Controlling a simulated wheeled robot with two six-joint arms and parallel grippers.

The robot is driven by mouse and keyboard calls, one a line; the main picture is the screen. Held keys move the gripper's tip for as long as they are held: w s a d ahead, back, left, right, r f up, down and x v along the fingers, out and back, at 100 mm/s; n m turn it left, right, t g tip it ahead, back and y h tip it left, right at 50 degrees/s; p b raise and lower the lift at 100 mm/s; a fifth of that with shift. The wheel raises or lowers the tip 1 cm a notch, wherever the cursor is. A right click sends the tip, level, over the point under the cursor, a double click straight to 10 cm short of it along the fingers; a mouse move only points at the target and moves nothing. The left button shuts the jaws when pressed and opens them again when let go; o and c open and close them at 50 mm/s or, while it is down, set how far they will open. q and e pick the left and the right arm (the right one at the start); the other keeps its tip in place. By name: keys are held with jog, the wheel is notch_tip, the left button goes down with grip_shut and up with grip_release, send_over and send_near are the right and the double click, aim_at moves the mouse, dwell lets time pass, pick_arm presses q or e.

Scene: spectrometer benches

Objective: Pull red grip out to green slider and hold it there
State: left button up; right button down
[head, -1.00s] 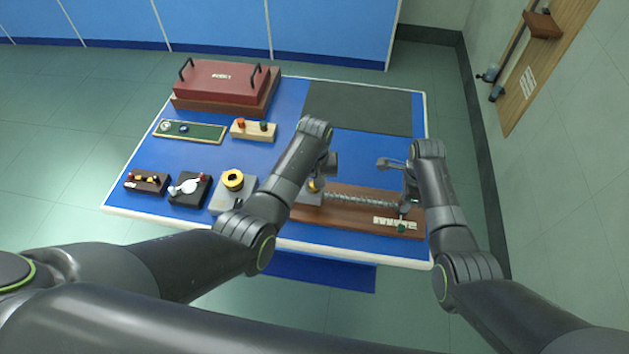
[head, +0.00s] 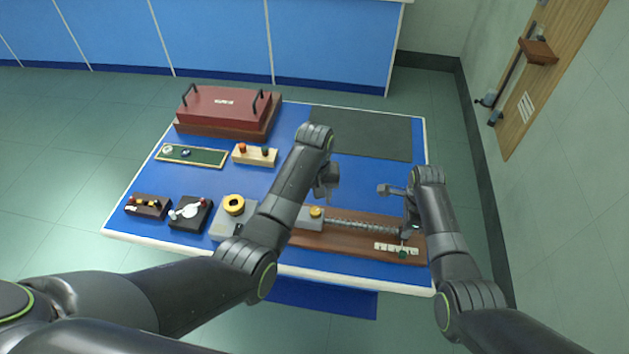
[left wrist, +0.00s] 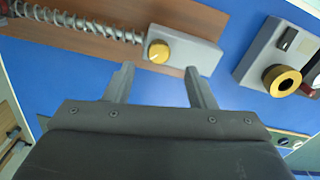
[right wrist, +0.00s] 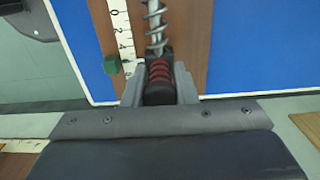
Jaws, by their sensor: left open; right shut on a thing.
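The red grip (right wrist: 160,78), ribbed red and black at the end of a coiled spring (head: 362,227), sits between the fingers of my right gripper (right wrist: 160,88), which is shut on it. The green slider (right wrist: 112,64) is on the white scale (right wrist: 121,30), to the left of the grip in the right wrist view and close to level with it; it also shows in the head view (head: 403,254). My left gripper (left wrist: 160,82) is open and empty, above the table near the grey block (left wrist: 200,52) with a yellow knob (left wrist: 159,51).
The spring device lies on a brown board (head: 345,240) at the table's front right. A grey box with a yellow ring (head: 234,204) stands to its left. A dark mat (head: 361,132) and a red case (head: 225,108) are at the back.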

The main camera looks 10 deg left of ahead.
aim_at(315, 211)
pick_arm(q)
notch_tip(315, 211, up, 6)
pick_arm(e)
jog(key=shift+d, duration=0.1)
pick_arm(q)
jog(key=shift+r, duration=0.1)
dwell(0.3)
